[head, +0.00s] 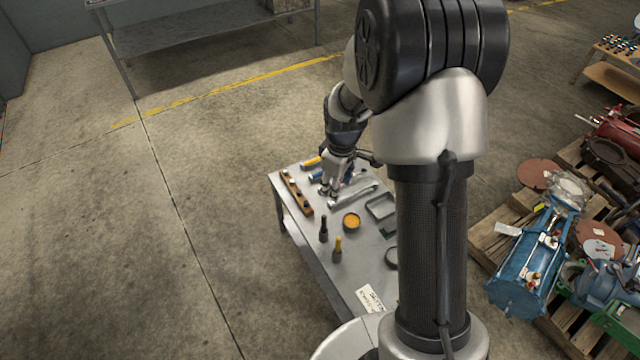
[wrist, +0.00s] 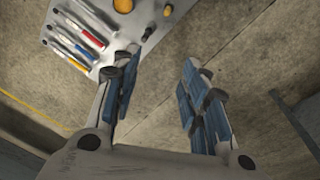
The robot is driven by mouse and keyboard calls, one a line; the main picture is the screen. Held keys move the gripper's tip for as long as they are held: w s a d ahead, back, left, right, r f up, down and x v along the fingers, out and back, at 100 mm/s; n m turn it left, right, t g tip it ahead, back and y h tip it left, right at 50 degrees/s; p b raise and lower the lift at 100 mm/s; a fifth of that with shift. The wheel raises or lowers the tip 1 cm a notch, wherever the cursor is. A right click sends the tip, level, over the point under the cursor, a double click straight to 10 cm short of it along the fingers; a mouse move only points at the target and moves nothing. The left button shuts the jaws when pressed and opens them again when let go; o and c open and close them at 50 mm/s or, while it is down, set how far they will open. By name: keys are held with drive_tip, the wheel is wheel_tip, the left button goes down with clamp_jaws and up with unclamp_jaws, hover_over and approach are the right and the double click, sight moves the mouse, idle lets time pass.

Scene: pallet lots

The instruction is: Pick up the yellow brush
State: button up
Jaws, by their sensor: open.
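The yellow brush (head: 337,249) appears to stand upright on the grey table, with a yellow upper part and a darker lower part. A small yellow item, likely the same brush, shows at the top edge of the wrist view (wrist: 167,9). My gripper (head: 328,190) is over the far part of the table, away from the brush. In the wrist view my gripper (wrist: 160,65) is open, with bare floor between its fingers.
A similar black item (head: 323,230) stands beside the brush, with an orange-filled round container (head: 351,221) behind. A wooden strip (head: 297,193), a wrench (head: 353,196) and a tray (head: 381,206) are on the table. Colour-handled tools (wrist: 75,42) lie near my fingers. Floor left is clear.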

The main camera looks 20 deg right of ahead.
wheel_tip(320, 180, down, 8)
drive_tip(key=d+n+p, duration=0.1)
drive_tip(key=d, duration=0.1)
drive_tip(key=n+g+p, duration=0.1)
drive_tip(key=n+p, duration=0.1)
hover_over(338, 244)
drive_tip(key=d, duration=0.1)
wheel_tip(338, 244, down, 10)
drive_tip(key=f+b, duration=0.1)
drive_tip(key=f, duration=0.4)
drive_tip(key=f+b, duration=0.2)
drive_tip(key=f, duration=0.4)
drive_tip(key=shift+w+d+f, duration=0.15)
drive_tip(key=shift+w+f, duration=0.05)
drive_tip(key=shift+f, duration=0.05)
drive_tip(key=shift+w+a+f+b, duration=0.15)
drive_tip(key=shift+f+b, duration=0.25)
drive_tip(key=shift+f, duration=0.6)
drive_tip(key=shift+a+f+b, duration=0.1)
drive_tip(key=shift+f+b, duration=0.35)
drive_tip(key=shift+f, duration=0.5)
drive_tip(key=shift+w+a+f+b, duration=0.15)
drive_tip(key=shift+f+b, duration=0.25)
drive_tip(key=shift+f, duration=0.6)
drive_tip(key=shift+r, duration=0.1)
drive_tip(key=shift+s, duration=0.1)
drive_tip(key=shift+c, duration=0.2)
clamp_jaws()
